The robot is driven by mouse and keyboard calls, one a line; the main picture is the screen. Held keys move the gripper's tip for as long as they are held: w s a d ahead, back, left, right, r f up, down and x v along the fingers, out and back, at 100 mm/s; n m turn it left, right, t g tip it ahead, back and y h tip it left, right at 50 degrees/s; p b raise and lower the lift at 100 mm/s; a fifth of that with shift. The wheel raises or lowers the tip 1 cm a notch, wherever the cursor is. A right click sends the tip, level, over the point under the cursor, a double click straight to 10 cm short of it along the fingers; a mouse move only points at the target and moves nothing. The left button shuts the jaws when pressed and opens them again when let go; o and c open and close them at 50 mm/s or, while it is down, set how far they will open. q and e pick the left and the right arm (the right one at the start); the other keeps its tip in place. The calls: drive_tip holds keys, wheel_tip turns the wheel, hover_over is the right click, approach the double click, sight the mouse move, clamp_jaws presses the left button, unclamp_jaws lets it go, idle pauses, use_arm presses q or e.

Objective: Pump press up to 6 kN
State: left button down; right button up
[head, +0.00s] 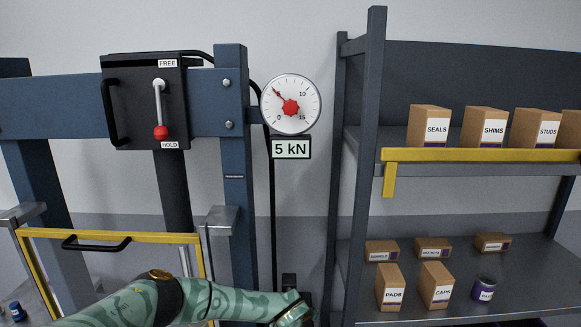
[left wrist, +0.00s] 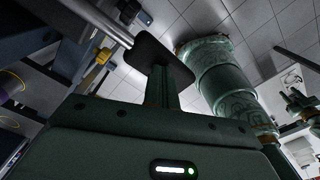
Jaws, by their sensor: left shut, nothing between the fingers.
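The press gauge (head: 290,104) is round with a red hub, its needle up and left. The display (head: 291,148) below it reads 5 kN. The valve lever (head: 158,103) hangs down, its red knob beside the HOLD label. My left arm crosses the bottom of the head view; its fingers are hidden there. In the left wrist view my left gripper (left wrist: 160,62) is shut and empty, a dark pad at its end. A metal rod (left wrist: 98,22) runs close beside that pad; I cannot tell whether they touch.
The blue press frame (head: 231,180) and a yellow-edged guard (head: 120,236) with a black handle stand at left. A shelf rack (head: 366,130) with labelled boxes stands at right. A dark upright part (head: 289,281) shows behind my left wrist.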

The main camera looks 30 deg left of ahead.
use_arm(q)
wheel_tip(320, 180, up, 13)
drive_tip(key=p, duration=0.8)
drive_tip(key=shift+p, duration=0.35)
drive_tip(key=shift+f+b, duration=0.75)
drive_tip(key=shift+f, duration=0.3)
drive_tip(key=shift+f+b, duration=0.85)
drive_tip(key=shift+f, duration=0.25)
